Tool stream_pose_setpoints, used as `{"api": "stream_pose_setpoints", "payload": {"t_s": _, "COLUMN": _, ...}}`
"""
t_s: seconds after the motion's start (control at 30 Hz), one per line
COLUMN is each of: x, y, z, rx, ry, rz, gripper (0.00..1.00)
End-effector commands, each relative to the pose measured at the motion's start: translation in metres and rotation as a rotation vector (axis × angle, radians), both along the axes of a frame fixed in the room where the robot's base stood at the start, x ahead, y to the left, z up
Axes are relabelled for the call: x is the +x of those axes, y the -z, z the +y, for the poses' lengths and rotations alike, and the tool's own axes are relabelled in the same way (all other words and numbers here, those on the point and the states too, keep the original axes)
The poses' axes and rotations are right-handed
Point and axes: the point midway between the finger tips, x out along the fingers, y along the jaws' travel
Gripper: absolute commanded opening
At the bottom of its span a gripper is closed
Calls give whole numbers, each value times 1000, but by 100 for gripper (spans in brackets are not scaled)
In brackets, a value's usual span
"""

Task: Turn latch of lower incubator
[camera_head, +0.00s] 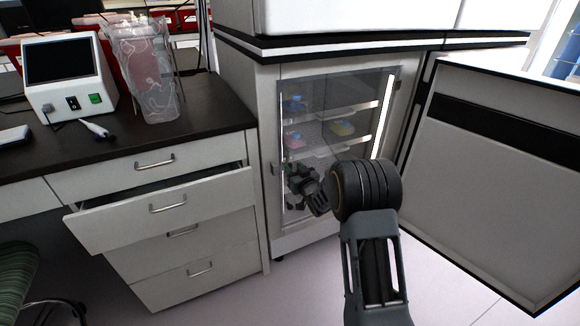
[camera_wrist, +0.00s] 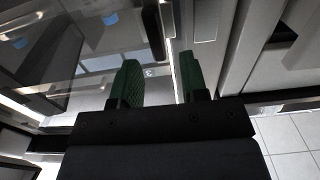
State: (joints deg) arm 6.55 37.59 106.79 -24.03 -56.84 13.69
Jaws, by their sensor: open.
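The lower incubator (camera_head: 246,130) stands with its solid outer door (camera_head: 490,180) swung open to the right. Its inner glass door (camera_head: 325,88) looks shut. A small dark piece, perhaps the latch (camera_head: 272,168), shows at the glass door's left edge. My gripper (camera_head: 299,180) is in front of the lower left part of the glass, right of that edge. In the wrist view my gripper (camera_wrist: 160,82) has its two green fingers apart with nothing held between them. A dark rounded bar (camera_wrist: 153,28), possibly the latch, lies ahead of the fingers; contact is not visible.
Left of the incubator, a drawer (camera_head: 168,207) is pulled out from the dark-topped bench (camera_head: 205,118). Floor (camera_head: 270,295) is clear in front.

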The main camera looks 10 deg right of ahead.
Motion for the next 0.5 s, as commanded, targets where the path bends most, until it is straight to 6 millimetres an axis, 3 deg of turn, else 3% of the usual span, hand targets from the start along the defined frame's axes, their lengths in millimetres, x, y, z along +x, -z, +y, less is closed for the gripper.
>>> {"api": "stream_pose_setpoints", "payload": {"t_s": 0.2, "x": 26, "y": 1, "z": 6, "rx": 0, "ry": 0, "rz": 0, "gripper": 40}}
{"api": "stream_pose_setpoints", "payload": {"t_s": 0.5, "x": 37, "y": 0, "z": 9, "rx": 1, "ry": 0, "rz": 1, "gripper": 40}}
